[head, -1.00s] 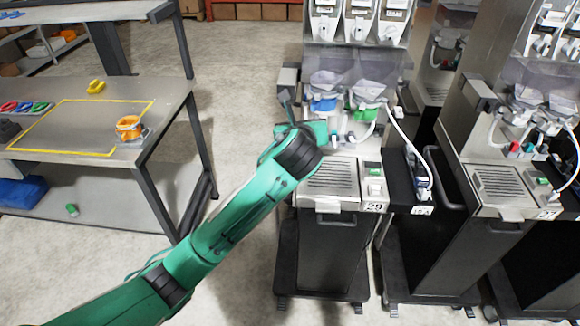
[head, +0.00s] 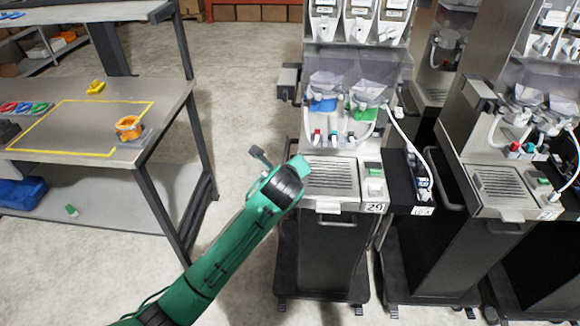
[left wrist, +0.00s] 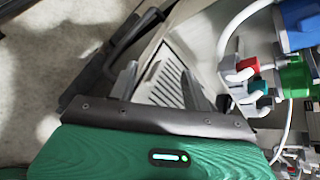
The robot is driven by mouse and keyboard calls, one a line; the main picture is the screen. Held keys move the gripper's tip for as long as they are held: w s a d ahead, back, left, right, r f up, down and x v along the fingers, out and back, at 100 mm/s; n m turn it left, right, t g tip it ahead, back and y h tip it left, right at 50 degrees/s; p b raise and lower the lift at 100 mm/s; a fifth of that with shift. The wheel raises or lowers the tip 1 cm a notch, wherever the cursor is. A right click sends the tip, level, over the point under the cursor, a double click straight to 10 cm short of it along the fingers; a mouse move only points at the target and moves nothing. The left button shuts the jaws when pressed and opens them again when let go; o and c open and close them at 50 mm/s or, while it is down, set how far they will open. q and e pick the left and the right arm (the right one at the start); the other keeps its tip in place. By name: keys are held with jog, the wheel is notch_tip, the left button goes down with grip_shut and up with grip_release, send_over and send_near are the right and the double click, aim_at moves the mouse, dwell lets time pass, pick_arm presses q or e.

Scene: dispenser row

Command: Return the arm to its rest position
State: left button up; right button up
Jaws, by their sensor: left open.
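My left arm (head: 222,258) is green with dark joints and reaches up from the bottom of the head view to the front left of the nearest dispenser (head: 325,250). My left gripper (head: 260,156) shows only in small part beyond the wrist, left of the slotted drip tray (head: 330,178). In the left wrist view my left gripper (left wrist: 165,82) has its two fingers apart with nothing between them. The slotted tray (left wrist: 168,84) shows behind them. My right gripper is in neither view.
The dispenser has red, white and teal taps above its tray and a label 29. A second dispenser (head: 500,190) stands to the right. A workbench (head: 120,165) with an orange item (head: 130,127) is at left. Bare floor (head: 245,85) lies between.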

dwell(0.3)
pick_arm(q)
jog(key=s+a+f+n+g, duration=0.2)
jog(key=s+a+f+n, duration=0.2)
jog(key=s+f+n, duration=0.4)
jog(key=s+a+f+n+g, duration=0.2)
jog(key=s+a+f+n, duration=0.25)
jog(key=s, duration=0.65)
jog(key=s+a+n+g, duration=0.1)
jog(key=s+a+n, duration=0.2)
jog(key=s+n, duration=0.3)
jog(key=s+a+f+n+g, duration=0.1)
jog(key=s+a+n+g, duration=0.15)
jog(key=s, duration=0.55)
jog(key=s+a+n+g, duration=0.1)
jog(key=s+a+n, duration=0.2)
jog(key=s+n, duration=0.3)
notch_tip(320, 180, down, 31)
jog(key=s+g, duration=0.1)
jog(key=s, duration=0.1)
jog(key=s+a+f, duration=0.1)
jog(key=s+f, duration=0.8)
jog(key=f, duration=0.1)
jog(key=s+a+f+m+g, duration=0.1)
jog(key=s+a+f, duration=0.1)
jog(key=s+f, duration=0.8)
jog(key=shift+a, duration=0.25)
